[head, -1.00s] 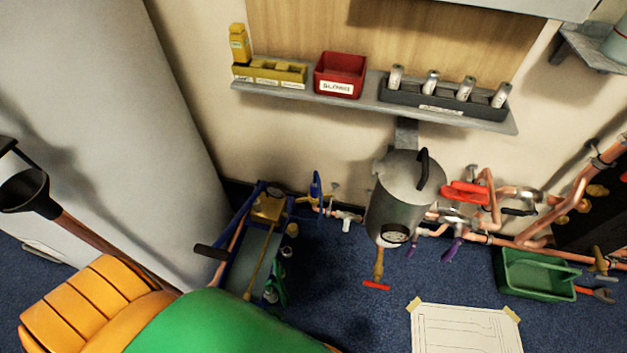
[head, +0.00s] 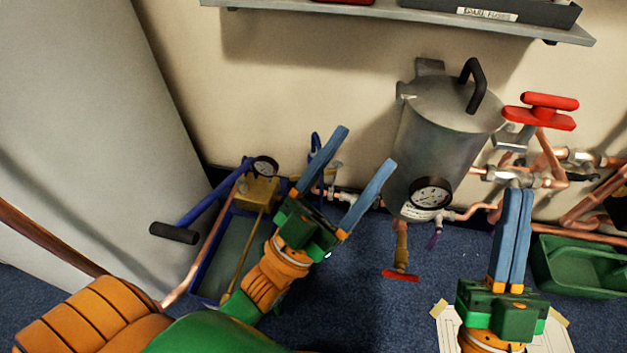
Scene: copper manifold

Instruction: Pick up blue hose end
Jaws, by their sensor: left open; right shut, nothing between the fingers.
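A slim blue looped piece (head: 314,146) shows by the wall, behind my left gripper (head: 363,148). It may be the blue hose, but its end is partly hidden by the gripper's fingers and I cannot tell it clearly. My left gripper is open and empty, its two blue fingers spread and pointing up and right, between the pump and the grey tank. My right gripper (head: 519,193) is shut with its fingers together and nothing held. It points up in front of the copper pipes at the right.
The grey tank (head: 440,135) with a gauge hangs on the wall under a shelf (head: 400,14). A blue-framed pump (head: 190,275) stands at the left. A red handle (head: 541,112), copper pipes (head: 590,212) and a green tray (head: 580,270) are at the right.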

